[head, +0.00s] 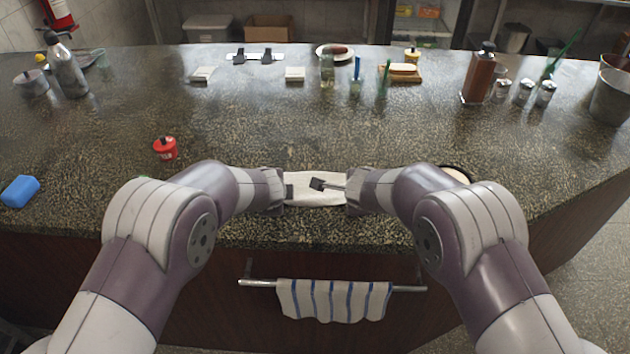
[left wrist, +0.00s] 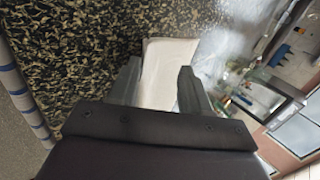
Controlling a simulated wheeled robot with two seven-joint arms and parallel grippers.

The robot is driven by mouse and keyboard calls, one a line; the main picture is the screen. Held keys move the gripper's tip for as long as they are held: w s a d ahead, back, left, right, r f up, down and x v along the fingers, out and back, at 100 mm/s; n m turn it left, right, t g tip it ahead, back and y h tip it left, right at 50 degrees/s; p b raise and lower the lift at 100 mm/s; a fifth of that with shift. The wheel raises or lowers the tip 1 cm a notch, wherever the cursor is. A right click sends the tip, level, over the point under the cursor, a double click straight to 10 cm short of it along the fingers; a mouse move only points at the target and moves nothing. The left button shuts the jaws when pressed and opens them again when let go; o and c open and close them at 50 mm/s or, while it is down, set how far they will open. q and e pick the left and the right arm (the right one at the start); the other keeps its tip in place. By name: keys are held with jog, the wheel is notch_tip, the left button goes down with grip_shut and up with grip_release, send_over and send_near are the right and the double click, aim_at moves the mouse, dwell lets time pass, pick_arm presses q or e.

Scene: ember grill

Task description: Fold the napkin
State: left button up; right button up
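The napkin (head: 316,199) is a pale cloth lying on the dark speckled counter near its front edge, between my two grippers. In the left wrist view the napkin (left wrist: 168,62) shows as a plain off-white strip beyond and between the fingers. My left gripper (left wrist: 158,88) has its fingers spread apart, with no cloth visibly pinched. In the head view my left gripper (head: 288,191) is at the napkin's left end. My right gripper (head: 320,184) reaches in from the right, its dark tip over the napkin's middle; its finger gap is too small to make out.
A striped towel (head: 334,300) hangs on a bar (head: 258,283) on the counter front. A red pot (head: 165,148) and blue block (head: 20,191) lie left. A round plate (head: 456,173) is partly hidden behind my right arm. Bottles and jars line the back; the counter's middle is clear.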

pick_arm(q)
jog(key=r, duration=0.1)
jog(key=s+r, duration=0.1)
jog(key=r, duration=0.1)
jog(key=shift+s+r, duration=0.1)
jog(key=shift+r, duration=0.1)
pick_arm(e)
jog(key=r, duration=0.1)
jog(key=s+r, duration=0.1)
jog(key=r, duration=0.1)
jog(key=shift+s+r, duration=0.1)
jog(key=shift+r, duration=0.1)
pick_arm(q)
jog(key=v, duration=0.7)
jog(key=shift+s+r, duration=0.15)
jog(key=shift+s, duration=0.05)
pick_arm(e)
jog(key=v, duration=0.7)
jog(key=shift+s, duration=0.2)
jog(key=shift+r, duration=0.1)
